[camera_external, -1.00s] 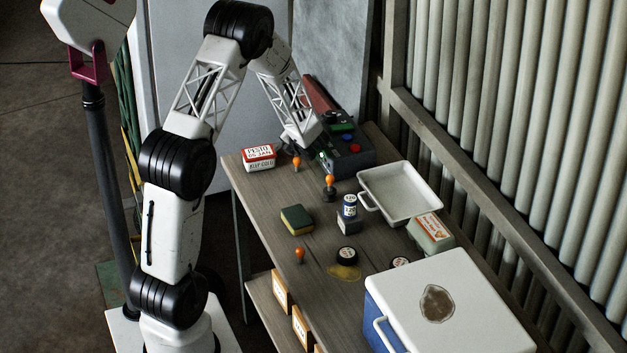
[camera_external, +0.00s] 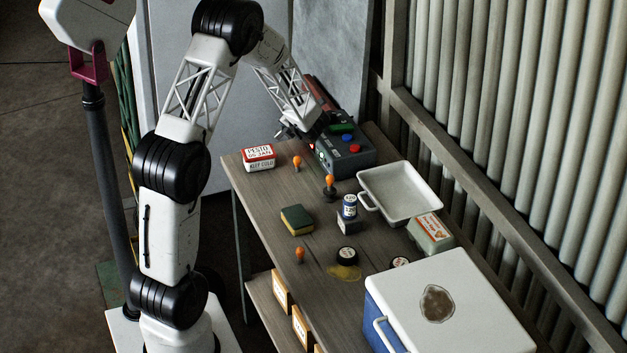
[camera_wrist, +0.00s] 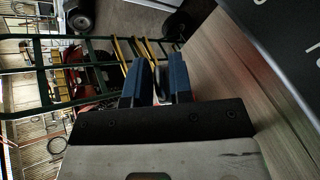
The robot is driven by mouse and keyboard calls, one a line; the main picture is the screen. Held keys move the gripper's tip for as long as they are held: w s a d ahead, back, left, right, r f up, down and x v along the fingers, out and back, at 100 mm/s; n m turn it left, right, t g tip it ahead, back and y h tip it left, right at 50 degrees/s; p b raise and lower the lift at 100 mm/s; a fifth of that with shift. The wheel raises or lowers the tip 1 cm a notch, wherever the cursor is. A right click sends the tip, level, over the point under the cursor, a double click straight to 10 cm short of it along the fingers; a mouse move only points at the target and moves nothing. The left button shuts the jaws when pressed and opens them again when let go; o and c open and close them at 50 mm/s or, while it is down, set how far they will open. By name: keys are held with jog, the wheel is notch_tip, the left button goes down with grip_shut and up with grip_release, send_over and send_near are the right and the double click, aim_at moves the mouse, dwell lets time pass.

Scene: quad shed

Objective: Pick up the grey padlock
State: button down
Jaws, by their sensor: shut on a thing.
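My gripper (camera_wrist: 155,84) shows in the wrist view as two blue fingers close together with a narrow gap. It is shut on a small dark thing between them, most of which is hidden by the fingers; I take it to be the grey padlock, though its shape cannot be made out. In the external view my gripper (camera_external: 284,130) is small, at the far left end of the table, raised above it beside the control box. No padlock can be made out anywhere on the table.
A control box (camera_external: 347,153) with coloured buttons stands close beside my gripper. On the table (camera_external: 275,196) are a red-and-white tin (camera_external: 258,158), orange-knobbed pieces, a sponge (camera_external: 297,220), a white tray (camera_external: 400,211) and a large cooler (camera_external: 448,300). The table's left edge is open.

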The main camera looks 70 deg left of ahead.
jog(key=shift+r, duration=1.9)
